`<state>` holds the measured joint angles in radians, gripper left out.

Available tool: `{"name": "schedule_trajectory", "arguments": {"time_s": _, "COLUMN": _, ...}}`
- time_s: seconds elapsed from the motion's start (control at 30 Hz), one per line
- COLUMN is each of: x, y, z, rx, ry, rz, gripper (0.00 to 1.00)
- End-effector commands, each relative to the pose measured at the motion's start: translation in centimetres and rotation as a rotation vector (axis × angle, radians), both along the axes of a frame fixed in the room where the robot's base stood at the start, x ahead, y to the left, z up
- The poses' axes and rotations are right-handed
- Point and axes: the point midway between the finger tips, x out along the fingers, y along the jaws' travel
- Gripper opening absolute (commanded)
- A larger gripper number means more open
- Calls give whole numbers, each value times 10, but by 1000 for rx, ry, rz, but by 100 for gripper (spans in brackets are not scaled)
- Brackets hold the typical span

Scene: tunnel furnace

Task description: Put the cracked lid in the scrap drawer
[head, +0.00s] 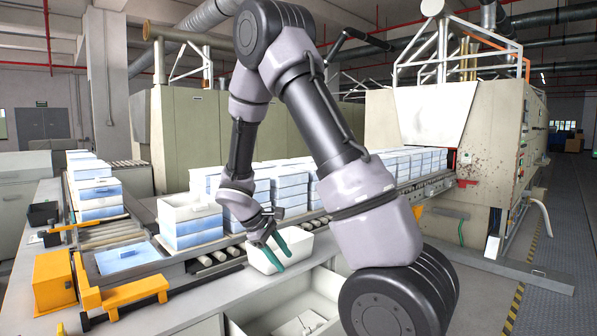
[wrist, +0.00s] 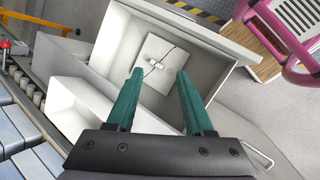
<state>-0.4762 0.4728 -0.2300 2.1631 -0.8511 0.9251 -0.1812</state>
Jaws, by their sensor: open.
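The scrap drawer (head: 330,284) is pulled open below the bench top, and its pale inner wall also shows in the wrist view (wrist: 113,38). The cracked lid (wrist: 168,48), a white square plate with a small knob and a dark crack line across it, lies inside on the drawer's floor. In the head view only part of the lid (head: 298,327) shows at the bottom edge. My gripper (wrist: 160,78) points down above the drawer, its green fingers apart with nothing held between them. It also shows in the head view (head: 284,262), apart from the lid.
A white bin (head: 297,245) stands on the bench close beside my gripper. Stacked blue-white boxes (head: 190,222) sit on the rollers at left. An orange fixture (head: 53,282) is at the left front. A pink frame (wrist: 287,38) stands right of the drawer.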

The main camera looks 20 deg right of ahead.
Motion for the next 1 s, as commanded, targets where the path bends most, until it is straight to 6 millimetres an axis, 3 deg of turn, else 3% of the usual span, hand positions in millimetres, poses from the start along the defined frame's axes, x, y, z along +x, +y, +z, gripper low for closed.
{"name": "schedule_trajectory", "arguments": {"time_s": 0.03, "x": -6, "y": -1, "z": 24, "rx": 62, "ry": -54, "rz": -70, "gripper": 52}}
{"name": "schedule_trajectory", "arguments": {"time_s": 0.2, "x": -34, "y": -1, "z": 89, "rx": 252, "ry": -205, "rz": -287, "gripper": 52}}
{"name": "schedule_trajectory", "arguments": {"time_s": 0.6, "x": -122, "y": 9, "z": 220, "rx": 696, "ry": -560, "rz": -705, "gripper": 52}}
{"name": "schedule_trajectory", "arguments": {"time_s": 0.8, "x": -164, "y": 20, "z": 259, "rx": 873, "ry": -702, "rz": -832, "gripper": 52}}
{"name": "schedule_trajectory", "arguments": {"time_s": 1.0, "x": -182, "y": 27, "z": 273, "rx": 956, "ry": -764, "rz": -882, "gripper": 52}}
